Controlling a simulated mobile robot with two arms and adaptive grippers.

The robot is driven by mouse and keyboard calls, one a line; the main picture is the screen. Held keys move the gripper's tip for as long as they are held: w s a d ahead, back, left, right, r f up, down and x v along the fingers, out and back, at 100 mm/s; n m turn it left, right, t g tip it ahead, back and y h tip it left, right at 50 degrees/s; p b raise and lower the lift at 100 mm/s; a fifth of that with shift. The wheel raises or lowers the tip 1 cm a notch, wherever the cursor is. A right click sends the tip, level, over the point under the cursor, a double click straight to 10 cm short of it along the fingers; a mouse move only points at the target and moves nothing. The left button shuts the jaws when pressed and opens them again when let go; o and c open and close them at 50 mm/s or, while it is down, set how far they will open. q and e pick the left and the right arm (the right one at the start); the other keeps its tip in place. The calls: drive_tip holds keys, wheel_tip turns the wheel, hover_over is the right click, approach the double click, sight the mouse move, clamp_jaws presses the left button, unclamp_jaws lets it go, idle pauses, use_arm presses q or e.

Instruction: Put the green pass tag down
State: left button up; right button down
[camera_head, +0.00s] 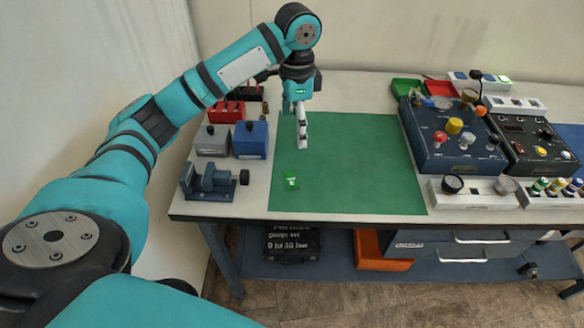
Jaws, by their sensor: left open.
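The green pass tag (291,180) lies on the left part of the green mat (360,165) on the bench. It is small, with pale markings too small to read. My left gripper (303,143) points down above the mat, a little behind the tag in the picture. It is open, and the tag is apart from it. My right gripper is not in view.
Grey (212,140) and blue (250,139) boxes and a small vise (213,182) stand left of the mat. A blue control panel (452,140) and a dark panel (525,140) stand right. Green (407,88) and red (440,88) trays lie behind. Most of the mat is clear.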

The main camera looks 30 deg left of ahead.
use_arm(q)
drive_tip(key=p, duration=0.1)
hover_over(296, 179)
wheel_tip(296, 179, down, 11)
drive_tip(key=shift+a+r, duration=0.1)
drive_tip(key=shift+a, duration=0.05)
drive_tip(key=shift+s+f+p, duration=0.1)
drive_tip(key=shift+f+p, duration=0.2)
drive_tip(key=shift+f, duration=0.1)
wheel_tip(296, 179, down, 5)
drive_tip(key=shift+p, duration=0.55)
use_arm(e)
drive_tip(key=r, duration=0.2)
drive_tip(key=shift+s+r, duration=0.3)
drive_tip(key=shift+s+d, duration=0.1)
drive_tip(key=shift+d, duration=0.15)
use_arm(q)
drive_tip(key=shift+f+p, duration=0.2)
drive_tip(key=shift+p, duration=0.15)
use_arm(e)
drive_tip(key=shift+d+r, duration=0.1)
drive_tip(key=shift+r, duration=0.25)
use_arm(q)
drive_tip(key=shift+c, duration=0.2)
